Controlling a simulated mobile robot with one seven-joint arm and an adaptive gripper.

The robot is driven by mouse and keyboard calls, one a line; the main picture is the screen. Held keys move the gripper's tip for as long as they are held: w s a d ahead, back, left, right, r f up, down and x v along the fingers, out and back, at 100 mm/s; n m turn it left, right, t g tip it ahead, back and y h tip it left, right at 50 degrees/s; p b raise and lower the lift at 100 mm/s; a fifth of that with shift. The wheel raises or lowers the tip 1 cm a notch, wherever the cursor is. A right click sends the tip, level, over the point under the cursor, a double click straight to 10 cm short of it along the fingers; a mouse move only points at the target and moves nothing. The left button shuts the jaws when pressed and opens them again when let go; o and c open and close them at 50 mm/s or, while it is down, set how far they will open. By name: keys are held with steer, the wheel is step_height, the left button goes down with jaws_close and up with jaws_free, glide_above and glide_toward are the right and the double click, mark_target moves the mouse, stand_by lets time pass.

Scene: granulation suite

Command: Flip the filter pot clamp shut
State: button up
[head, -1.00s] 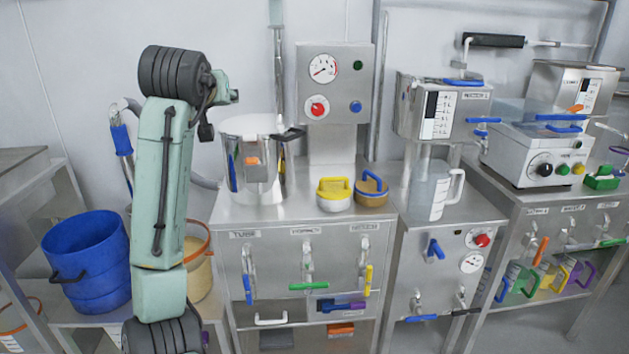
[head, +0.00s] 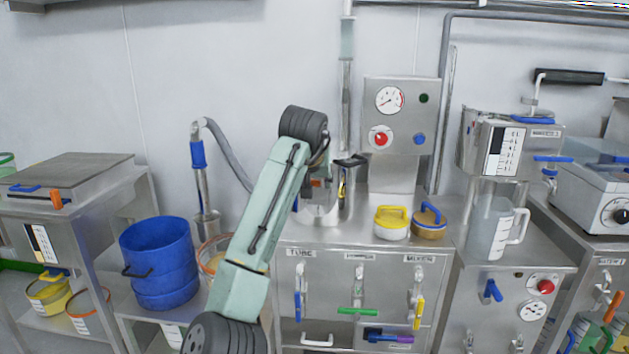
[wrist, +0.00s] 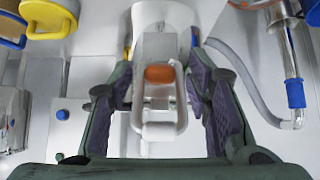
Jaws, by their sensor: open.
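The steel filter pot (head: 318,212) stands at the left of the bench top in the head view, mostly hidden behind my arm. Its upper part shows in the wrist view (wrist: 165,18). A pale metal clamp loop (wrist: 160,131) with an orange piece (wrist: 160,74) is on the pot's near side. The orange piece also shows in the head view (head: 317,183). My gripper (wrist: 160,85) is open, with one finger on each side of the clamp. Whether the fingers touch it cannot be told. In the head view the gripper is largely hidden by my arm.
A gauge panel (head: 398,115) rises behind. A blue bucket (head: 160,262) stands left. A grey hose (wrist: 243,88) with a blue sleeve (wrist: 296,93) runs near the gripper.

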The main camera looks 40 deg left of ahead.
steer(key=shift+w+a+f, duration=0.2)
steer(key=shift+w+f, duration=0.1)
steer(key=shift+f, duration=0.1)
jaws_close()
stand_by(0.4)
